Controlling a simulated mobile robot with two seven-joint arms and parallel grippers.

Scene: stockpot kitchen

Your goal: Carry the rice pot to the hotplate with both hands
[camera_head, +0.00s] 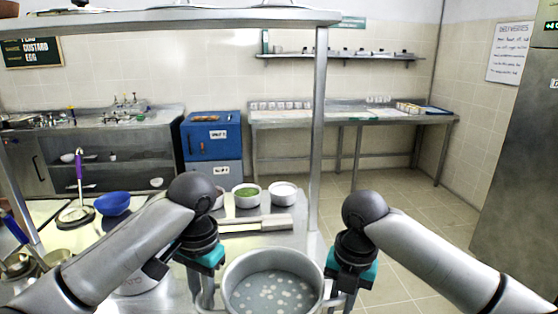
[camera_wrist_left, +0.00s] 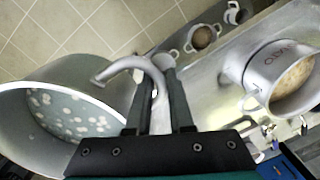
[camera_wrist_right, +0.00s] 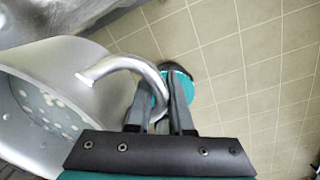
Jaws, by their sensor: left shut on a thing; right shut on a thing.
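The rice pot (camera_head: 232,268) is a wide grey metal pot at the bottom middle of the head view, with pale pieces in bluish liquid. My left gripper (camera_head: 206,296) is shut on the handle on its left side. My right gripper (camera_head: 341,297) is shut on the handle on its right side. The left wrist view shows the pot (camera_wrist_left: 105,92) and a curved handle running between the left fingers (camera_wrist_left: 158,78). The right wrist view shows the pot (camera_wrist_right: 75,85) and the other handle between the right fingers (camera_wrist_right: 163,82). I cannot pick out the hotplate.
Small bowls, one with green contents (camera_head: 246,196), and a metal utensil (camera_head: 258,223) lie on the counter beyond the pot. A shelf post (camera_head: 318,130) rises behind it. A blue bowl (camera_head: 113,204) stands left. Tiled floor (camera_head: 430,225) is open at right.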

